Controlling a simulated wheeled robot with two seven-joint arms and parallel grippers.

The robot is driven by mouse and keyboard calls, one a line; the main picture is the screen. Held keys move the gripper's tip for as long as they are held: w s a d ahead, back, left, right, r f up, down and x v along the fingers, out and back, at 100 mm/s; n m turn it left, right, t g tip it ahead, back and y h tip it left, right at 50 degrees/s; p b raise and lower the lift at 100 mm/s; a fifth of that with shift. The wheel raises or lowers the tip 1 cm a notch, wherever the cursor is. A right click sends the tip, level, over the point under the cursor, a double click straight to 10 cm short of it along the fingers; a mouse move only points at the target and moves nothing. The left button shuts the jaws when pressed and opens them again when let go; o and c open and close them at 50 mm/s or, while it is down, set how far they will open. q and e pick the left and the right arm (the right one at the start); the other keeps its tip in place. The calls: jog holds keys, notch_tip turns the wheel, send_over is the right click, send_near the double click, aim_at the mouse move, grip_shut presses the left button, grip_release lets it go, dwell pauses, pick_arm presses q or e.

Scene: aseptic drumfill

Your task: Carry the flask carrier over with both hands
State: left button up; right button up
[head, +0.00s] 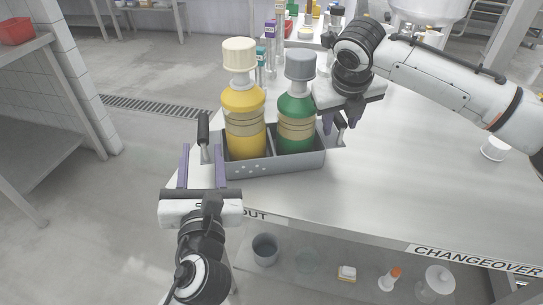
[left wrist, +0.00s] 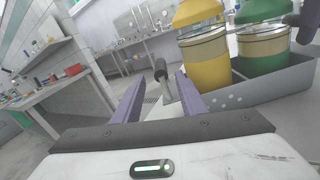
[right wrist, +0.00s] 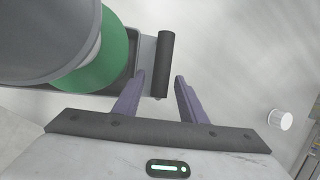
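The grey flask carrier (head: 275,169) stands on the table near its front left corner. It holds a yellow flask with a cream cap (head: 243,105) and a green flask with a grey cap (head: 297,104). My left gripper (head: 202,148) is open at the carrier's left handle (head: 203,129); in the left wrist view the black grip (left wrist: 160,70) stands just beyond the gap between the fingers. My right gripper (head: 339,124) is open at the right handle (head: 340,121); in the right wrist view its black grip (right wrist: 164,62) reaches between the fingertips, nearer the left finger.
The steel table (head: 400,185) is largely clear to the right, with a white cup (head: 495,148) at the far right. Vials and bottles stand behind the carrier. A shelf below holds a grey bucket (head: 265,249). A side bench with a red bin (head: 16,31) is at left.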

jog(key=v, duration=1.2)
jog(key=shift+s, duration=0.1)
